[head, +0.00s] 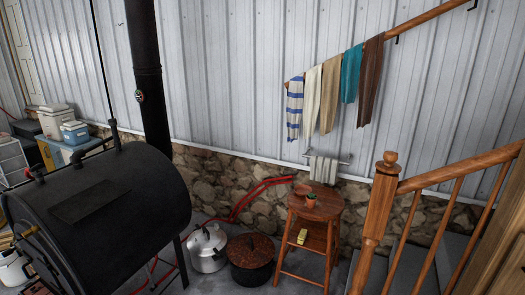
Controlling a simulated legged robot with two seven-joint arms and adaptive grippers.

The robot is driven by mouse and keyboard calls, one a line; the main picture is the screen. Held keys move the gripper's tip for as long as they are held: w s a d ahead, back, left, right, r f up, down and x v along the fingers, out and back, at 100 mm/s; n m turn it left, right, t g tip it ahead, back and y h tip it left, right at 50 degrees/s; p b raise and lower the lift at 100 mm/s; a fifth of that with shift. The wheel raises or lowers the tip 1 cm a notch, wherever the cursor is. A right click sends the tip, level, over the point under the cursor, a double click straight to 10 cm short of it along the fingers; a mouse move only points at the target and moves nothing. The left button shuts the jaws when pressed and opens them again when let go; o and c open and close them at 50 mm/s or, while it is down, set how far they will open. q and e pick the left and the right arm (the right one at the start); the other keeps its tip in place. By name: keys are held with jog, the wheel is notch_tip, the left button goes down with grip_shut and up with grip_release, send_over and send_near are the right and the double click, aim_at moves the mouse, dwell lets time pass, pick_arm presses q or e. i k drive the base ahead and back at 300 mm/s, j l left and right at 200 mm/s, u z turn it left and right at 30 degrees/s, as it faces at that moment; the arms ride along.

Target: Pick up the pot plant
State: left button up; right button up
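Neither of my grippers is in view.
A black barrel woodstove (130,200) fills the left. A silver pot (206,247) and a dark lidded pot (250,262) stand on the floor left of the stool. A wooden banister post (376,220) and steps (398,268) are at the right.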

aim_at(311, 199)
jog(key=i+j+z, duration=0.15)
jog(key=i+z, duration=0.35)
jog(key=i+j+z, duration=0.35)
jog(key=z, duration=0.15)
jog(key=i+j+z, duration=0.7)
jog(key=j+z, duration=0.25)
jog(key=j, duration=0.25)
